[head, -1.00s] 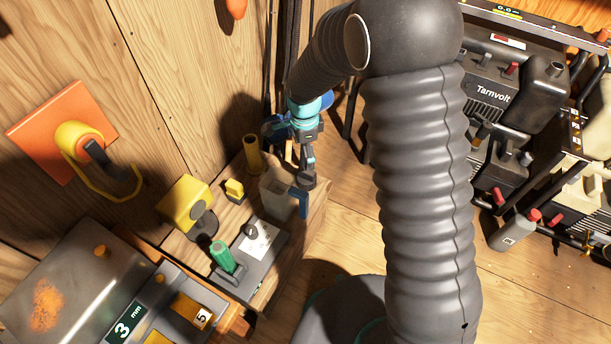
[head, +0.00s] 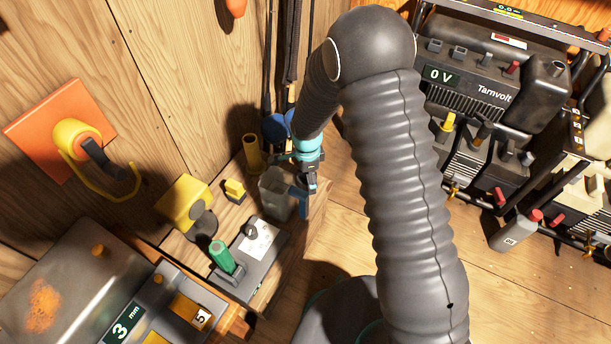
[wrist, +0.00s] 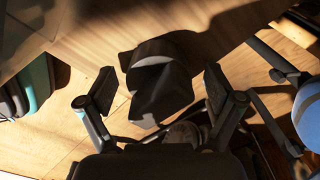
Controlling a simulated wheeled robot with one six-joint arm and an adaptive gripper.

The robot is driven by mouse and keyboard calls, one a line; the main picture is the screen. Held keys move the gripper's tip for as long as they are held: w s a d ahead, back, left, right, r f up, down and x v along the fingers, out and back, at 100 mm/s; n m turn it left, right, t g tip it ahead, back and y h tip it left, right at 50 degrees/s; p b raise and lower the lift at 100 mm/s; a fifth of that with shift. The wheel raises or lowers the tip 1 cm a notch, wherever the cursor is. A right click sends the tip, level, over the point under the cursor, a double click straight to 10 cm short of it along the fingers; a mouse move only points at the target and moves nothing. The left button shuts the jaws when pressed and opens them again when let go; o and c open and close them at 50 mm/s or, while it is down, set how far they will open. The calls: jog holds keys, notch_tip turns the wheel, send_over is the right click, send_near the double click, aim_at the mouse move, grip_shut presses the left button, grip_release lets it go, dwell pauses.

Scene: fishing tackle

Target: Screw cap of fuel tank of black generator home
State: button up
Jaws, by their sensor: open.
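The black generator (head: 490,75), marked Tarnvolt with a 0 V display, stands at the upper right of the head view. A short dark round stub (head: 557,69) sits on its tank at the right; I cannot tell whether it is an open neck.
Other machines (head: 580,190) stand at the right. Rods with a blue reel (head: 275,127) lean behind the gripper. Floor (head: 350,235) is clear between bench and generator.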

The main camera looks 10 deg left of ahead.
jog(key=c, duration=1.2)
jog(key=shift+r, duration=0.1)
jog(key=shift+c, duration=0.2)
